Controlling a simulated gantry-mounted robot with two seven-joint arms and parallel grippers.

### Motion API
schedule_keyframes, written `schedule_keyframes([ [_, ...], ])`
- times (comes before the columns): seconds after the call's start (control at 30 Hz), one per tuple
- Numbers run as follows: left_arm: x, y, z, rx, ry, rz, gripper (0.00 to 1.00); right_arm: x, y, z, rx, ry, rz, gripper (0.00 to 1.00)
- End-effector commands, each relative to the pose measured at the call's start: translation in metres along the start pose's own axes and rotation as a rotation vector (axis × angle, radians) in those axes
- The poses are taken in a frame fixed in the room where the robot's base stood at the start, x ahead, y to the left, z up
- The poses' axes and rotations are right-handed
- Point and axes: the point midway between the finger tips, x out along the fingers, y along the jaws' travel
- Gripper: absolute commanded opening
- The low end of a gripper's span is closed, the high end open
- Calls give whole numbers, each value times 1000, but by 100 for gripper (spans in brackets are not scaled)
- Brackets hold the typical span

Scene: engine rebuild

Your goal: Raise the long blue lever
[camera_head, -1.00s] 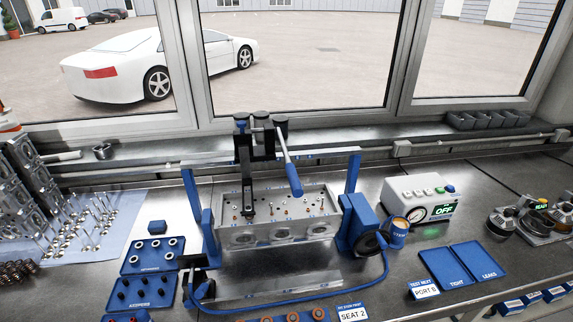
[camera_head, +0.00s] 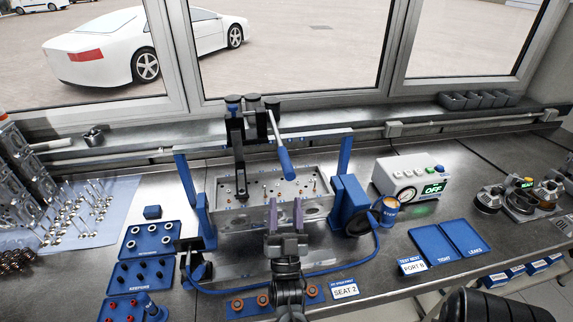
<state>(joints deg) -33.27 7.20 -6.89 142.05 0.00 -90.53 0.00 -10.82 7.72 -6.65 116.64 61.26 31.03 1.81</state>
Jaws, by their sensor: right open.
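The long blue lever (camera_head: 284,158) hangs from the top of the black clamp (camera_head: 238,140) on the blue frame. Its blue grip points down and toward me, over the silver cylinder head (camera_head: 230,210). My right gripper (camera_head: 285,206) is open and empty, its two fingers pointing away from me at the front of the cylinder head. It is below the lever's grip in the picture and apart from it. It hides part of the head's front face. My left gripper is not in view.
The blue frame's upright (camera_head: 345,152) stands right of the lever. A grey gauge box (camera_head: 410,177) reading OFF sits farther right. Blue trays (camera_head: 433,243) lie at the right, and blue parts trays (camera_head: 128,274) at the left. A blue hose (camera_head: 350,262) curves across the front.

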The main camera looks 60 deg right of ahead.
Motion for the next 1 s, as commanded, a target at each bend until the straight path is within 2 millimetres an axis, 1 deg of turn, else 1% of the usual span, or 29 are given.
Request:
schedule_keyframes([
  [0.17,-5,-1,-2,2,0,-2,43,17,2,-5,-6,23,7,52],
  [0.6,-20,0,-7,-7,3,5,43,85,1,-6,-6,21,6,52],
  [0.8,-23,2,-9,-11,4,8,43,102,2,-5,-5,19,6,52],
  [1.0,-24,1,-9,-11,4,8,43,107,2,-4,-5,17,6,52],
])
